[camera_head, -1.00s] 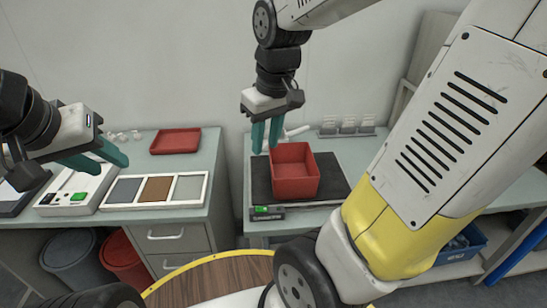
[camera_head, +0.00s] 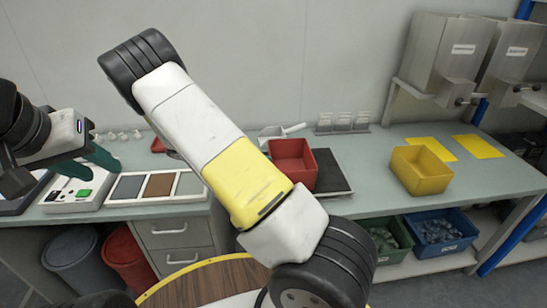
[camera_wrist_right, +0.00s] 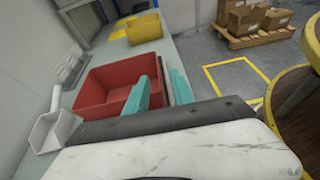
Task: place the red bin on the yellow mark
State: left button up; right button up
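The red bin (camera_head: 292,165) is at the dark scale (camera_head: 333,172) on the bench, partly behind my right arm in the head view. In the right wrist view, the red bin (camera_wrist_right: 105,85) lies just ahead. My right gripper (camera_wrist_right: 160,92) is at its near right side, its teal fingers apart; one overlaps the bin and the other is outside it. I cannot tell whether they touch it. That gripper is hidden in the head view. Two flat yellow marks (camera_head: 432,148) (camera_head: 478,146) lie on the bench's right part. My left gripper (camera_head: 88,162) is open and empty at the left.
A yellow bin (camera_head: 420,170) stands in front of the marks. A white scoop (camera_head: 283,131) lies behind the red bin and also shows in the right wrist view (camera_wrist_right: 52,130). Metal dispensers (camera_head: 450,55) hang at the right. The bench between scale and yellow bin is clear.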

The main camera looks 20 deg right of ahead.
aim_at(296, 172)
jog(key=shift+h, duration=0.3)
jog(key=shift+w+f+x, duration=0.15)
jog(key=shift+f+x, duration=0.15)
jog(key=shift+x, duration=1.7)
jog(key=shift+w+f+x, duration=0.15)
jog(key=shift+f+x, duration=0.15)
jog(key=shift+x, duration=1.65)
jog(key=shift+w+f+x, duration=0.15)
jog(key=shift+f+x, duration=0.15)
jog(key=shift+x, duration=1.7)
jog(key=shift+a, duration=0.15)
grip_shut()
